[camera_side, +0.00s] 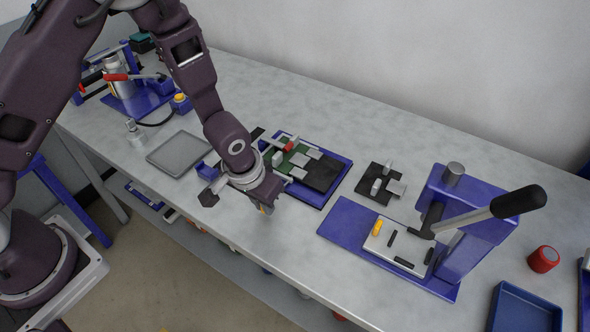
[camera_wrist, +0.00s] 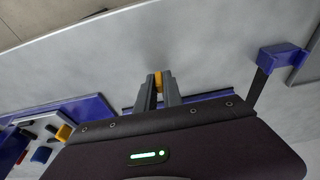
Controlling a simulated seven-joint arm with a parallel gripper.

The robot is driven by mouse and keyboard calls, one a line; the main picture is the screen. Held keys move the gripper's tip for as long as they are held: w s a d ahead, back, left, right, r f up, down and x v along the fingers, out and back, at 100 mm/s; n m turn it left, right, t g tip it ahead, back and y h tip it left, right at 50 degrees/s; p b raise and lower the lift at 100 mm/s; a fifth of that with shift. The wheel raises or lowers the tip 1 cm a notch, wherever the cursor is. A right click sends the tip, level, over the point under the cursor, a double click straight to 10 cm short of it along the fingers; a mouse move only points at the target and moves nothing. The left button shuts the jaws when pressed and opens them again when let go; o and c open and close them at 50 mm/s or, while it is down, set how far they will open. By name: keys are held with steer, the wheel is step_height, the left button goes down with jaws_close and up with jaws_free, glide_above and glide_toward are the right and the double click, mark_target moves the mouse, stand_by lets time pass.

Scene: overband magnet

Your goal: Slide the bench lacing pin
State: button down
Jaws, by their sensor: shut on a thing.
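My gripper (camera_side: 266,207) is low over the front part of the grey bench, at the front edge of a blue fixture (camera_side: 338,182) with a green and black top. In the wrist view my gripper (camera_wrist: 159,88) is shut on a small yellow piece (camera_wrist: 158,80) between its fingertips. This may be the lacing pin; only its yellow part shows, and the rest is hidden by the fingers and wrist. I cannot tell whether the piece touches the bench.
A blue lever press (camera_side: 463,220) stands to the right. A black plate (camera_side: 369,193) with grey blocks lies behind the gap. A grey tray (camera_side: 180,153) and a small blue block (camera_wrist: 283,57) with a black strip are on the other side. The front bench edge is close.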

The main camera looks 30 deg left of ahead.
steer(key=shift+s, duration=1)
steer(key=c, duration=1.4)
jaws_free()
steer(key=s+a+r+t, duration=0.1)
steer(key=s+a+r, duration=0.2)
steer(key=r, duration=0.8)
steer(key=s+a+r, duration=0.3)
steer(key=r, duration=0.9)
steer(key=s+a+r+t, duration=0.1)
steer(key=s+a+r, duration=0.1)
steer(key=s, duration=0.4)
steer(key=s+a+r, duration=0.3)
steer(key=s+r, duration=0.1)
steer(key=s, duration=0.2)
steer(key=shift+s+r+t, duration=0.15)
steer(key=shift+s+t, duration=0.15)
steer(key=shift+t, duration=0.1)
